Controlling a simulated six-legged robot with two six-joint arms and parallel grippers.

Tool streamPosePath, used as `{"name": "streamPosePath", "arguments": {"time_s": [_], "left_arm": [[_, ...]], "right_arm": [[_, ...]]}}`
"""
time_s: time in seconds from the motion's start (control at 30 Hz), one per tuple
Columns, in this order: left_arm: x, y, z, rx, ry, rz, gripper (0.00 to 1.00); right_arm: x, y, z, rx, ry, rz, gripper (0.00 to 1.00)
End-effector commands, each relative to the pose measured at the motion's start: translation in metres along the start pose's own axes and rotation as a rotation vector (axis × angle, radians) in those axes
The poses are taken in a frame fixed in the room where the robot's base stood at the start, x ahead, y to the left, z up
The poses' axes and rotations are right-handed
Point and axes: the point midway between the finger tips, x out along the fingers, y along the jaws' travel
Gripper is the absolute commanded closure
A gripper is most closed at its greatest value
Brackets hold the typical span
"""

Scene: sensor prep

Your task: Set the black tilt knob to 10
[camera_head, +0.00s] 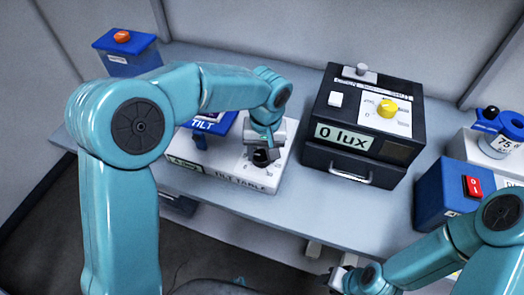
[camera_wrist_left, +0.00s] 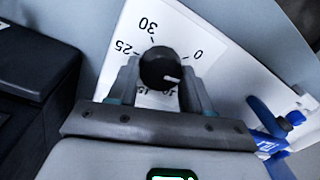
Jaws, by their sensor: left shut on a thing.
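The black tilt knob (camera_head: 261,158) is on the white tilt table (camera_head: 225,178), mostly under my left gripper (camera_head: 262,147). In the left wrist view the knob (camera_wrist_left: 160,66) sits between the fingers of my left gripper (camera_wrist_left: 160,80), shut on it. The knob's white pointer line is on its right side, pointing right and slightly down. The dial (camera_wrist_left: 180,28) shows 30, 25 and 0; other numbers below the knob are partly hidden. A small readout (camera_head: 187,165) on the table's front is too small to read. My right gripper (camera_head: 343,279) is low, away from the knob.
A black box (camera_head: 345,160) reading 0 lux, with a yellow knob (camera_head: 387,108), stands right of the tilt table. A blue box with a red switch (camera_head: 473,186) is further right. A blue box with an orange button (camera_head: 122,37) is at the back left.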

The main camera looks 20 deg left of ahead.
Motion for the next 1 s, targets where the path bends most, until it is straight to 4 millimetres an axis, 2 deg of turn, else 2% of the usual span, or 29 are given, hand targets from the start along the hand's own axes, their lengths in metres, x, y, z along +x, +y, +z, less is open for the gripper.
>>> {"name": "streamPosePath", "arguments": {"time_s": [0.6, 1.0], "left_arm": [[-0.0037, 0.0003, -0.0004, 0.572, 0.044, 0.000, 0.81], [-0.0038, 0.0004, -0.0001, 0.833, 0.061, -0.001, 0.81]], "right_arm": [[-0.0002, -0.0001, 0.0000, 0.000, 0.000, 0.000, 0.57], [-0.0022, -0.0008, 0.0001, 0.000, 0.000, 0.000, 0.57]]}}
